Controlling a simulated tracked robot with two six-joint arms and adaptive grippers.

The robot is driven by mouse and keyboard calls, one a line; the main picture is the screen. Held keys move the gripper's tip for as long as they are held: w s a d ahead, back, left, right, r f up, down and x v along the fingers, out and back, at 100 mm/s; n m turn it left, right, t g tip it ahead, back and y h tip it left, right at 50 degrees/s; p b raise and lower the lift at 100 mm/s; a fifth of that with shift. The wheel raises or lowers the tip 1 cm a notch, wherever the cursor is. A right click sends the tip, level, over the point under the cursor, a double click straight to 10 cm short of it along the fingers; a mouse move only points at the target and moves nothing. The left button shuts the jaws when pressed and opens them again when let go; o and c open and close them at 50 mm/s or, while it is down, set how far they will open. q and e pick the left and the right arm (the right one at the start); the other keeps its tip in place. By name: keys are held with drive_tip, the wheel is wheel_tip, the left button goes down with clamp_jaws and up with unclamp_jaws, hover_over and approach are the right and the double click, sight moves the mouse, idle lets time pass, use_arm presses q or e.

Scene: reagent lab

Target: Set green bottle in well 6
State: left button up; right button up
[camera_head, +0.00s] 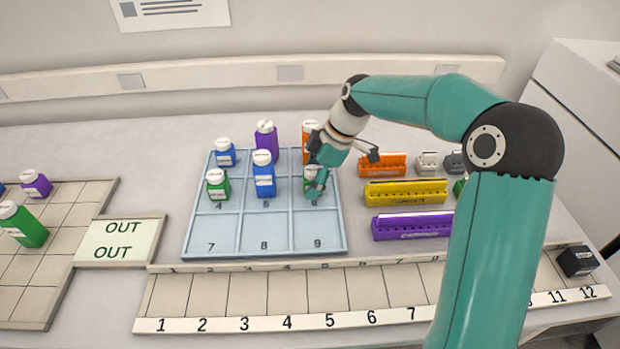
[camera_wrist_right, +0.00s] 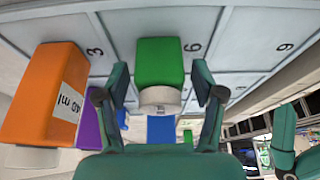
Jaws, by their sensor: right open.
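The blue-grey tray (camera_head: 222,226) has numbered wells. A green bottle (camera_wrist_right: 160,62) with a white cap stands in well 6, beside the printed 6. In the head view this green bottle (camera_head: 308,186) is partly hidden by my right gripper (camera_head: 317,182). In the right wrist view the open fingers of my right gripper (camera_wrist_right: 162,78) are on either side of the bottle, with visible gaps. Another green bottle (camera_head: 217,187) stands in well 4. My left gripper is not in view.
A blue bottle (camera_head: 264,180) stands in well 5. The back row holds blue (camera_head: 225,155), purple (camera_head: 266,138) and orange (camera_head: 309,130) bottles; the orange one (camera_wrist_right: 40,95) is close in the wrist view. Wells 7, 8 and 9 are empty. Coloured racks (camera_head: 405,192) lie to the right.

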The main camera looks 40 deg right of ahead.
drive_tip(key=shift+r, duration=0.1)
drive_tip(key=v, duration=1.2)
